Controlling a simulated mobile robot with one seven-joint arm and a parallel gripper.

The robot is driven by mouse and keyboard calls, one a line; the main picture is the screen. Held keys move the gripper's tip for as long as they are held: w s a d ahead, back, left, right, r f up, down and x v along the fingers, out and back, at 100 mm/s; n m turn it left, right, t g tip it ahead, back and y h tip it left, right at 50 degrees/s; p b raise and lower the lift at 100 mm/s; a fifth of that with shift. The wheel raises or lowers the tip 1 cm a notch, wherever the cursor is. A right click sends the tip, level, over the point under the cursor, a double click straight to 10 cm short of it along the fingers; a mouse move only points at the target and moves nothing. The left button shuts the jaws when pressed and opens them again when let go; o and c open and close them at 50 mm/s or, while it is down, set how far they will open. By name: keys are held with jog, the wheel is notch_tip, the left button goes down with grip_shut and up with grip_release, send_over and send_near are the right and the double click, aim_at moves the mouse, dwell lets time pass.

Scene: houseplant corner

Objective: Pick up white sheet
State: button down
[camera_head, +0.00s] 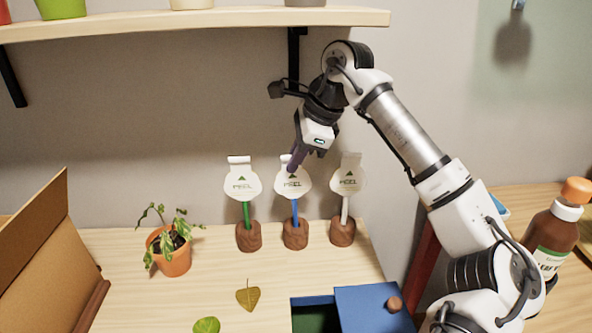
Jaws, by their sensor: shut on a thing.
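Three white round sheets with a tab on top and a dark triangle and "PEEL" lettering stand in a row at the back of the table. The left sheet (242,185) is on a green stick, the middle sheet (293,187) on a blue stick, and the right sheet (348,184) on a white stick. Each stick stands upright in a brown wooden block. My gripper (293,164) reaches down from above and is shut on the middle sheet at its top tab. The fingers partly hide that tab. The middle stick is still in its block (295,234).
A potted drooping plant (169,250) is at left, beside a cardboard box (38,262). A yellow leaf (247,295) and a green leaf (206,325) lie in front. A blue box (372,308) is at front centre. A brown bottle (552,235) stands far right. A shelf (200,22) hangs above.

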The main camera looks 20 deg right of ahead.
jog(key=shift+r, duration=0.6)
jog(key=s+d+b, duration=0.2)
jog(key=s+d, duration=1)
jog(key=d, duration=0.1)
jog(key=shift+d+r, duration=0.15)
jog(key=shift+d, duration=0.15)
jog(key=shift+s+r, duration=0.1)
jog(key=shift+s, duration=0.05)
notch_tip(320, 180, up, 10)
jog(key=s+p, duration=0.1)
jog(key=p, duration=0.6)
jog(key=shift+s+a, duration=0.25)
jog(key=shift+a, duration=0.05)
jog(key=shift+f, duration=0.2)
dwell(0.3)
